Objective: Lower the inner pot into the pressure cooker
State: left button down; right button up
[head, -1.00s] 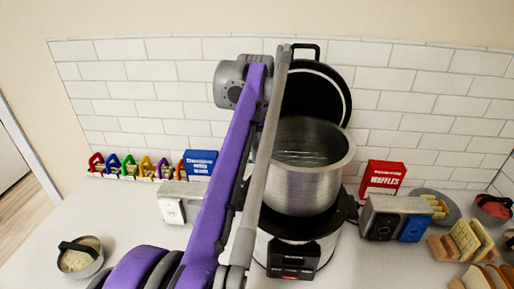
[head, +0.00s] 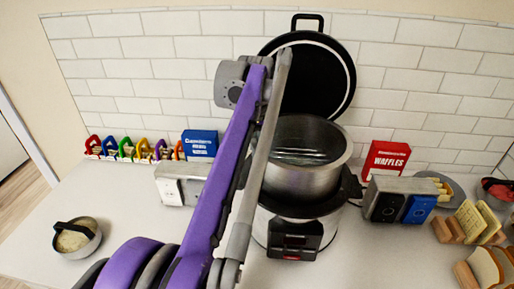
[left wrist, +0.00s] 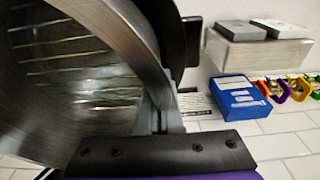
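The steel inner pot (head: 312,180) sits upright over the pressure cooker (head: 296,235), its lower part inside the cooker's dark rim and its upper wall still showing above it. The cooker's black lid (head: 318,75) stands open behind. In the left wrist view the pot (left wrist: 75,75) fills the left side, with ridged lines on its inner wall. My left gripper (left wrist: 160,112) is shut on the pot's rim. In the head view its fingers are hidden behind my purple and grey arm. My right gripper is not in view.
A silver toaster (head: 180,185) and blue box (head: 200,145) stand left of the cooker. A red waffles box (head: 385,160) and another toaster (head: 388,200) stand close on its right. Bread racks (head: 470,225) are at right.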

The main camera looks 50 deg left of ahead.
pick_arm(q)
jog(key=shift+f+b, duration=0.85)
jog(key=shift+f, duration=1)
jog(key=shift+s+d+f+b, duration=0.15)
jog(key=shift+d+f+b, duration=0.15)
jog(key=shift+f, duration=0.25)
jog(key=shift+s+d+f+b, duration=0.15)
jog(key=shift+d+f+b, duration=0.1)
jog(key=shift+f, duration=0.25)
jog(key=shift+w+a+f, duration=0.35)
jog(key=shift+a+f, duration=0.15)
jog(key=shift+f, duration=0.25)
jog(key=shift+s+d, duration=0.1)
jog(key=shift+d, duration=0.1)
jog(key=shift+f, duration=0.1)
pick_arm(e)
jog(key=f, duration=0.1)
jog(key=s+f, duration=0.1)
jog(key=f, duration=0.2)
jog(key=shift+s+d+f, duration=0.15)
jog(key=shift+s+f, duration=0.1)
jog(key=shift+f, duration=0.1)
pick_arm(q)
jog(key=c, duration=1.5)
grip_release()
jog(key=shift+c, duration=0.2)
jog(key=o, duration=0.5)
jog(key=shift+o, duration=0.2)
jog(key=shift+a, duration=0.1)
